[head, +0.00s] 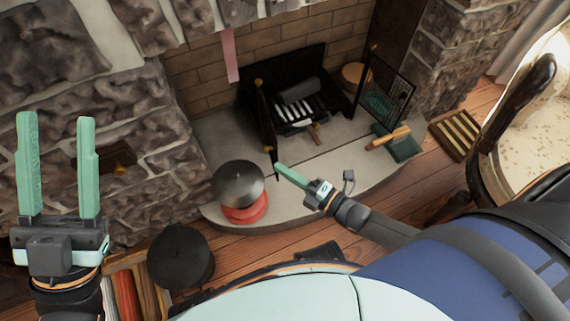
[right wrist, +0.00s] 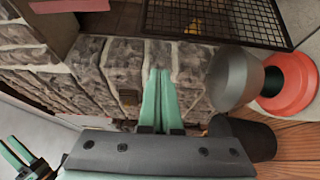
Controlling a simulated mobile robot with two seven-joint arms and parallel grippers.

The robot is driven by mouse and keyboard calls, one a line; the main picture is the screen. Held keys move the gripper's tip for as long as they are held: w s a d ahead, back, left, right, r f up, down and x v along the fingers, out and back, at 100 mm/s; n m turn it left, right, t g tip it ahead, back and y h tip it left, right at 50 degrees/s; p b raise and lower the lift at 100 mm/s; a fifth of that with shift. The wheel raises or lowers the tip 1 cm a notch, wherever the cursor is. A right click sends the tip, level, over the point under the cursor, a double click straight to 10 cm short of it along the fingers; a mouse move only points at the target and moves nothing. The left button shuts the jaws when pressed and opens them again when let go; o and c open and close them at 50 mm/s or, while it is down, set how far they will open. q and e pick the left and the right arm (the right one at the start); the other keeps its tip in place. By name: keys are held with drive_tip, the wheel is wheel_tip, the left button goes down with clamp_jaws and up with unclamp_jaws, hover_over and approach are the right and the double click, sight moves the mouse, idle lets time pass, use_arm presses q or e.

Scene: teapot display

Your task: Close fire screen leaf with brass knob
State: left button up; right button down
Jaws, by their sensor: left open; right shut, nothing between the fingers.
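The fire screen has two dark leaves in the head view. The left leaf (head: 265,122) stands almost edge-on, swung out from the hearth opening, with brass bits at its top and near its front end; I cannot tell which is the knob. The right leaf (head: 388,92) stands angled out, its mesh visible. In the right wrist view a black mesh panel (right wrist: 215,18) fills the top. My right gripper (head: 279,168) is shut and empty, its tips close beside the left leaf's front end; contact is unclear. My left gripper (head: 57,118) is open and empty, far left.
A grey metal dome on a red base (head: 245,213) stands on the hearth left of my right gripper. A dark round pot (head: 181,257) is on the floor. A wooden-handled brush (head: 388,138) lies at the right hearth edge. The grate (head: 297,98) sits inside the fireplace.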

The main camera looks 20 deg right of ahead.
drive_tip(key=b+x, duration=0.3)
drive_tip(key=x, duration=0.5)
drive_tip(key=shift+s+d, duration=0.2)
drive_tip(key=shift+d, duration=0.55)
drive_tip(key=shift+s+d, duration=0.2)
drive_tip(key=shift+d, duration=0.5)
drive_tip(key=shift+s+d, duration=0.2)
drive_tip(key=shift+d, duration=0.55)
drive_tip(key=shift+d, duration=0.15)
